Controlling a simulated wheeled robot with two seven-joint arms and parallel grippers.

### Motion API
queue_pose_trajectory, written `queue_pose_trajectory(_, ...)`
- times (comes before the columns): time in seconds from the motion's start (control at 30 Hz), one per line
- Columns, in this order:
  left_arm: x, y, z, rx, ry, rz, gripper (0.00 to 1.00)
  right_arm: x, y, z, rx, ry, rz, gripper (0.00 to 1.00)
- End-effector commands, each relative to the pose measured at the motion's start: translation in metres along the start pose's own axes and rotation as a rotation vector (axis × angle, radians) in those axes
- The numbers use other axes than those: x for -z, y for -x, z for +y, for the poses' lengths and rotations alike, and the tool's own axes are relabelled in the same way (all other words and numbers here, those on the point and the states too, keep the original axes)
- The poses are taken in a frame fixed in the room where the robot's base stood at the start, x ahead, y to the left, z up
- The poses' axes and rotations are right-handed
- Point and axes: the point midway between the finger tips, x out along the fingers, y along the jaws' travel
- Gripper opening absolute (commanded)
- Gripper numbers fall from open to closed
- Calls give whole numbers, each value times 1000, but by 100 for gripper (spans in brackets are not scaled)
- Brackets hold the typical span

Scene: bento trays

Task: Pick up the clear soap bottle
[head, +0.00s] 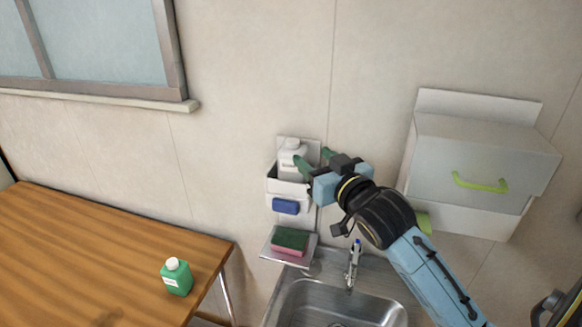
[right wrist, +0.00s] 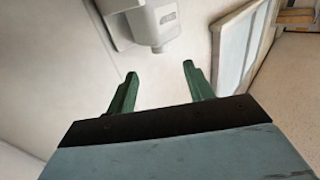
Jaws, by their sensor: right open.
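A pale whitish bottle (head: 291,160) with a label, apparently the clear soap bottle, stands in a white wall holder (head: 303,202) in the head view. In the right wrist view the pale bottle (right wrist: 156,22) is at the top, beyond the fingertips. My right gripper (head: 313,160) is open, with green fingers at the bottle's right side; in the head view one finger overlaps its edge. In the right wrist view nothing is between the fingers (right wrist: 160,72). Whether a finger touches the bottle I cannot tell. My left gripper is not in view.
A green bottle (head: 176,278) with a white cap stands on the wooden table (head: 90,250). A blue sponge (head: 285,207) is on the holder's front. A green and pink sponge (head: 289,242) lies on a shelf above the sink (head: 310,302). A white cabinet (head: 470,160) is right.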

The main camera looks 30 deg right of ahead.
Motion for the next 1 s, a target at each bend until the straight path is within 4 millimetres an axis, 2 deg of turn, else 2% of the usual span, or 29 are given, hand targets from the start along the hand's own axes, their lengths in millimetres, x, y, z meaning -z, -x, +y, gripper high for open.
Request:
queue_pose_trajectory(0.1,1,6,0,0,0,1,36,2,-24,0,0,0,0,52)
queue_pose_trajectory(0.2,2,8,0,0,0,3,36,1,-37,0,0,0,-2,52)
queue_pose_trajectory(0.47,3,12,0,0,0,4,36,0,-54,-1,1,1,-3,52)
queue_pose_trajectory(0.7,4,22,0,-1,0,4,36,-1,-86,-2,1,-1,-2,52)
queue_pose_trajectory(0.83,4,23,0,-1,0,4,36,-2,-96,-2,2,0,-3,52)
queue_pose_trajectory(1.0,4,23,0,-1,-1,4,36,-3,-98,-2,2,0,-3,52)
